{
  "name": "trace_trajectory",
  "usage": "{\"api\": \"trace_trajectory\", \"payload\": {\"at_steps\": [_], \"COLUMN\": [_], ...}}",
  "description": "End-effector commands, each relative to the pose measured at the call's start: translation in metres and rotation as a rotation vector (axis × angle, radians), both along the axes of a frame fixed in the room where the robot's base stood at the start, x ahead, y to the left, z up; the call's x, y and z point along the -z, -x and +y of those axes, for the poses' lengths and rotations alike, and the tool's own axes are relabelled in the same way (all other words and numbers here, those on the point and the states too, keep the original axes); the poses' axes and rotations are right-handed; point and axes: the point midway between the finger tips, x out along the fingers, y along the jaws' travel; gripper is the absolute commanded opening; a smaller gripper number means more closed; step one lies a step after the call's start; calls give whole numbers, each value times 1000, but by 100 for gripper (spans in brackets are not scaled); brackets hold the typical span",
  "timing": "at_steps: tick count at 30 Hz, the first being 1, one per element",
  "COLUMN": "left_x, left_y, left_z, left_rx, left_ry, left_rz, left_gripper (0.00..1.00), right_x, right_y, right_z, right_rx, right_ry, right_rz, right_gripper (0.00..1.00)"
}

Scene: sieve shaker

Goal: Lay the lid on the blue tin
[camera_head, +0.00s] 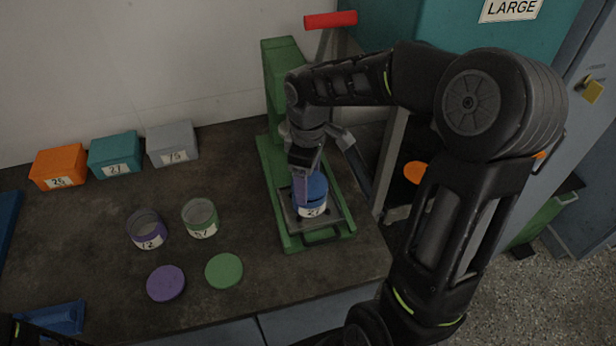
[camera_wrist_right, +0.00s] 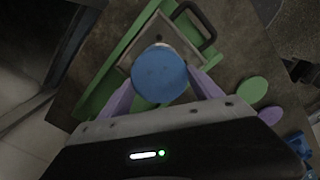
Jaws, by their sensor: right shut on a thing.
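The blue tin (camera_head: 312,211) stands upright on the plate of the green shaker, its label facing front. The blue lid (camera_head: 317,184) is at the tin's top; in the right wrist view the round lid (camera_wrist_right: 159,74) fills the space between the lilac fingers. My right gripper (camera_head: 306,186) comes down from above and is shut on the lid. I cannot tell whether a small gap is left between lid and tin, and the gripper hides part of both. Only a dark piece of my left arm shows in the bottom left corner; its gripper fingers do not show.
The green shaker (camera_head: 270,190) has a red-handled lever (camera_head: 330,20) behind it. To its left stand open purple (camera_head: 147,236) and green (camera_head: 200,228) tins, with purple (camera_head: 166,283) and green (camera_head: 224,270) lids in front. Orange, teal and grey boxes (camera_head: 172,146) line the wall.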

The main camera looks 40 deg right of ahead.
Motion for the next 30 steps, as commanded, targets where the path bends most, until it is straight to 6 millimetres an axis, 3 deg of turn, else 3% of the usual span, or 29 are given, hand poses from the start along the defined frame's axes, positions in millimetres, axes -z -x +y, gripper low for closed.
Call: {"api": "trace_trajectory", "payload": {"at_steps": [30], "left_x": [5], "left_y": [0], "left_z": [0], "left_rx": [0], "left_ry": [0], "left_rz": [0], "left_gripper": [13], "right_x": [7], "right_y": [0], "right_z": [0], "right_rx": [0], "right_ry": [0], "right_rz": [0], "right_gripper": [36]}}
